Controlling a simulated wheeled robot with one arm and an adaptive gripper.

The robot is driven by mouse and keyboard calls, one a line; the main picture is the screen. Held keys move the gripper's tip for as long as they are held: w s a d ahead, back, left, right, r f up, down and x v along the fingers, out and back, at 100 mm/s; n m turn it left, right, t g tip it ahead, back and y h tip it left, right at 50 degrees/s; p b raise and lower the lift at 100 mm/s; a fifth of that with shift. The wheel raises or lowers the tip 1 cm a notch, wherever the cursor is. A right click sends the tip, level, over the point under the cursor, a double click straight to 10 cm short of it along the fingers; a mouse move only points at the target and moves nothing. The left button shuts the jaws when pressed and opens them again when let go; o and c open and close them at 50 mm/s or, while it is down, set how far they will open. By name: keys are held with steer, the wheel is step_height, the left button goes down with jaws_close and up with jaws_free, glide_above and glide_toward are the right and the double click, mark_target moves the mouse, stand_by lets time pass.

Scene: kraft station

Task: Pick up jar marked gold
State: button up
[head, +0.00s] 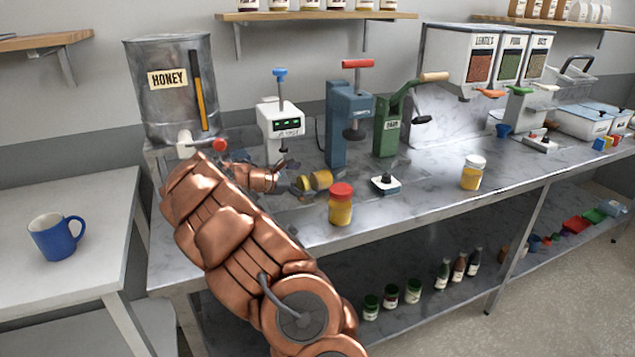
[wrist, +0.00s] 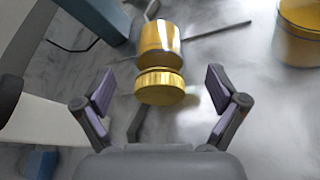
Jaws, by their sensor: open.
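A jar with a gold lid (head: 319,180) appears to lie on its side on the marble-look counter (head: 425,176), its lid towards my gripper. No marking on it can be read. In the wrist view the jar's lid (wrist: 160,88) is between my open fingers, with clear space on both sides, and its yellow body (wrist: 160,40) extends beyond them. My gripper (wrist: 160,82) is open and holds nothing; in the head view it is small and partly hidden by my arm. A red-lid jar (head: 341,206) and a white-lid jar (head: 472,174) stand upright to the right.
A honey tank (head: 165,100) stands behind my arm. A white device (head: 280,125), a blue press (head: 338,125) and a green press (head: 387,130) stand behind the jar. A small scale-like block (head: 385,184) sits to its right. A blue mug (head: 55,238) is on the left table.

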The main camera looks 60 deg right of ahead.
mark_target(317, 179)
steer(key=shift+p+x, duration=0.6)
steer(key=shift+x, duration=2.2)
steer(key=c, duration=1.7)
steer(key=shift+w+r, duration=0.1)
